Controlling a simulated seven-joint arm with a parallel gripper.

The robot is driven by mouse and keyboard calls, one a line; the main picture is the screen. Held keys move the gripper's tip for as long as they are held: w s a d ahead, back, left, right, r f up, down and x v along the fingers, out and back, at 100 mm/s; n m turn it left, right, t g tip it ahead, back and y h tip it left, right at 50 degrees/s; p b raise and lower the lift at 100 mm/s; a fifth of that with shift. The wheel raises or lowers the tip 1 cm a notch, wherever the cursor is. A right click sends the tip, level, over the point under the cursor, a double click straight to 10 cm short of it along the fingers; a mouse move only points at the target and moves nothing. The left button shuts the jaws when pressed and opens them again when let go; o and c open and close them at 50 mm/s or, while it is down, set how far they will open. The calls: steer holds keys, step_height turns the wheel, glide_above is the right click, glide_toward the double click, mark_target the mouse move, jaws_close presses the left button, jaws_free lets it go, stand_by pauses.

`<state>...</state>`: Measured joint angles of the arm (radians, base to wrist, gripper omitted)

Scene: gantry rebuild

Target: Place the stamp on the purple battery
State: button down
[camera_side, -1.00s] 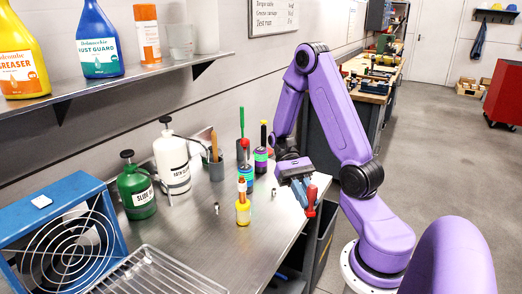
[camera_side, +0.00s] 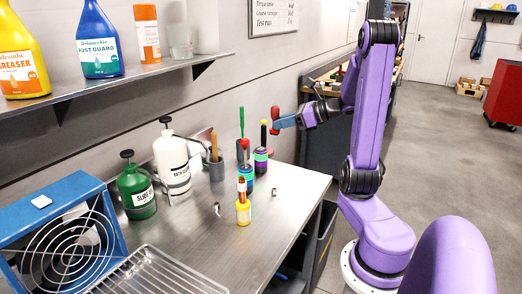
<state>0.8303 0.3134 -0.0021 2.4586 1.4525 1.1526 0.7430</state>
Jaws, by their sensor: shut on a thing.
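My gripper (camera_side: 281,122) has blue fingers shut on a red stamp (camera_side: 275,115), held well above the bench. The stamp is small in view and partly covered by the fingers. The purple battery (camera_side: 261,166), a short cylinder with a green band, stands upright on the bench, lower and a little left of the gripper. A dark stem with a yellow top (camera_side: 263,131) rises above it; I cannot tell whether it stands on the battery or behind it. The held stamp is apart from the battery.
A blue cylinder (camera_side: 246,184) and a yellow one (camera_side: 243,214) stand close in front of the battery. A grey cup (camera_side: 216,171), white bottle (camera_side: 173,165) and green bottle (camera_side: 136,192) are to the left. Small metal pieces (camera_side: 217,209) lie on the bench (camera_side: 285,225). Its right front is mostly clear.

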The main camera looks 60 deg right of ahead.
steer(key=shift+m+h, duration=0.5)
steer(key=shift+h, duration=0.1)
steer(key=w+d+f, duration=0.6)
steer(key=w, duration=0.1)
steer(key=w+d+f, duration=0.3)
steer(key=shift+w+d, duration=0.35)
steer(key=shift+d, duration=0.05)
steer(key=shift+w+d+f, duration=0.1)
steer(key=shift+f, duration=1.55)
steer(key=shift+f, duration=0.15)
steer(key=c, duration=1.1)
jaws_free()
steer(key=shift+o, duration=0.2)
